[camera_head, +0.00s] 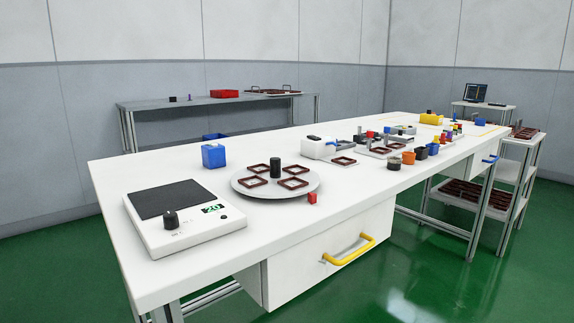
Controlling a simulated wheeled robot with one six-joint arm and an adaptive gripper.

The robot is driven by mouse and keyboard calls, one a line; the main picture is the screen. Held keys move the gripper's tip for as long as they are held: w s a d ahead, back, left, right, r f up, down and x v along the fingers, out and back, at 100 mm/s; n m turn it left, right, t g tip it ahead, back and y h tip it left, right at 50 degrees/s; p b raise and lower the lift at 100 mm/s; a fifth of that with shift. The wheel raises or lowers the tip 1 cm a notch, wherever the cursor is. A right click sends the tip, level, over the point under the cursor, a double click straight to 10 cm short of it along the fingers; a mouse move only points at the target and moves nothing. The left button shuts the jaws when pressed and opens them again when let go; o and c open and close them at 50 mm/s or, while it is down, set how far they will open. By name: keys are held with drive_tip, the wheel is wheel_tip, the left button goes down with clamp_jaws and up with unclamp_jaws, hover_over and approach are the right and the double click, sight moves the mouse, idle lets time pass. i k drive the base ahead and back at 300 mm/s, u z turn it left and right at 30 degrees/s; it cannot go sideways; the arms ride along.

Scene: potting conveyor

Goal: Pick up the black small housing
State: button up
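No single thing is plain as the black small housing. A small black knob-like piece (170,219) stands on the front of the white scale (215,235), left of its green display. A taller black cylinder (275,167) stands in the middle of the round grey turntable (241,184). A black cup-like piece (420,153) stands in a row of coloured cups farther along the white bench. A tiny dark piece (172,99) sits on the grey back table. My gripper is not in view.
Brown square frames (257,169) lie on the turntable. A blue box (213,155) and a small red piece (312,198) are beside it. The bench (130,170) has a yellow-handled drawer (330,250). The far half is crowded; green floor (430,280) is clear in front.

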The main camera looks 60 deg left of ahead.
sight(393, 163)
drive_tip(key=u, duration=0.65)
drive_tip(key=i, duration=1.05)
drive_tip(key=u, duration=0.5)
